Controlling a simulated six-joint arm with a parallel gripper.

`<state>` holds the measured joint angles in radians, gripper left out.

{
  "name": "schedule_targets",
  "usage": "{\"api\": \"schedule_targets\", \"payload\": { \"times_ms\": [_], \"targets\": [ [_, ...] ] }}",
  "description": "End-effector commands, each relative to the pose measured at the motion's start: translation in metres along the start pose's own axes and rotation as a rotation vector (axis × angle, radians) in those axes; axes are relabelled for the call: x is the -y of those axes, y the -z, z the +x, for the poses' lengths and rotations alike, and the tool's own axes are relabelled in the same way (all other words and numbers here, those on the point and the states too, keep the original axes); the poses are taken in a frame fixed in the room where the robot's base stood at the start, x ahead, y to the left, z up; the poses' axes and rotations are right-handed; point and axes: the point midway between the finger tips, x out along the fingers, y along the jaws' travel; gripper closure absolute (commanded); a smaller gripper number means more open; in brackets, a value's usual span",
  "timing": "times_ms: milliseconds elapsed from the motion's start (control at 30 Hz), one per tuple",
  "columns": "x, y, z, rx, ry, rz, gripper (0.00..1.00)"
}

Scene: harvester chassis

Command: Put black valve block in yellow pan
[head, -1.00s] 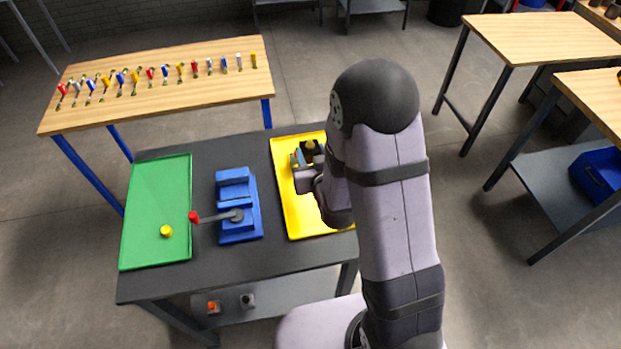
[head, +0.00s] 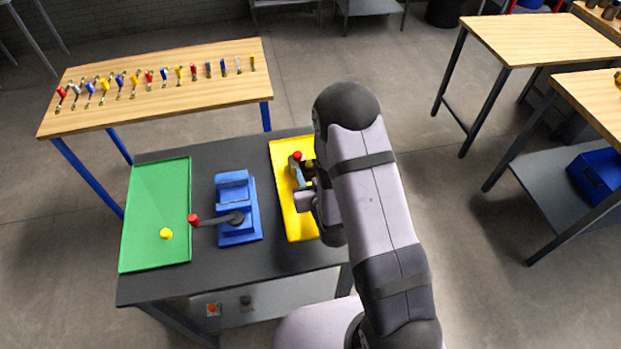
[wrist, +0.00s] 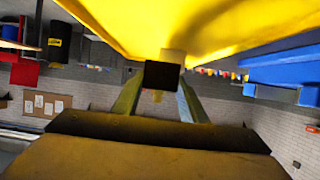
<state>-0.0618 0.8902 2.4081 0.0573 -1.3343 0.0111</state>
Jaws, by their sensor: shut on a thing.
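The yellow pan (head: 282,160) lies on the right part of the dark table, and its yellow surface fills the top of the wrist view (wrist: 220,25). My gripper (head: 303,180) is over the pan, low and tilted sideways. In the wrist view my gripper's fingers (wrist: 160,92) are shut on the black valve block (wrist: 162,75), which shows a dark square face with a paler part beside it. The block seems close to the pan; I cannot tell whether it touches. In the head view my gripper and arm largely hide the block.
A red-topped part (head: 297,156) shows at the pan beside my gripper. Left of the pan stands a blue fixture (head: 238,225) with a red-knobbed lever, then a green tray (head: 150,200) holding a yellow piece (head: 166,233). Dark tabletop (head: 200,265) is clear in front.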

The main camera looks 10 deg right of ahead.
Motion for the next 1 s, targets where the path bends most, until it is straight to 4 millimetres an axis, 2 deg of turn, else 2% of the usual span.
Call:
{"api": "schedule_targets", "payload": {
  "times_ms": [300,800,833,900,1000],
  "targets": [
    [0.000,-0.025,0.011,-0.002,0.000,0.000,0.93],
    [0.000,-0.031,0.013,-0.003,0.000,0.000,0.93],
    [0.000,-0.032,0.013,0.000,0.000,0.000,0.59],
    [0.000,-0.031,0.013,0.000,0.000,0.000,0.42],
    [0.000,-0.031,0.013,0.000,0.000,0.000,0.42]
  ]
}}
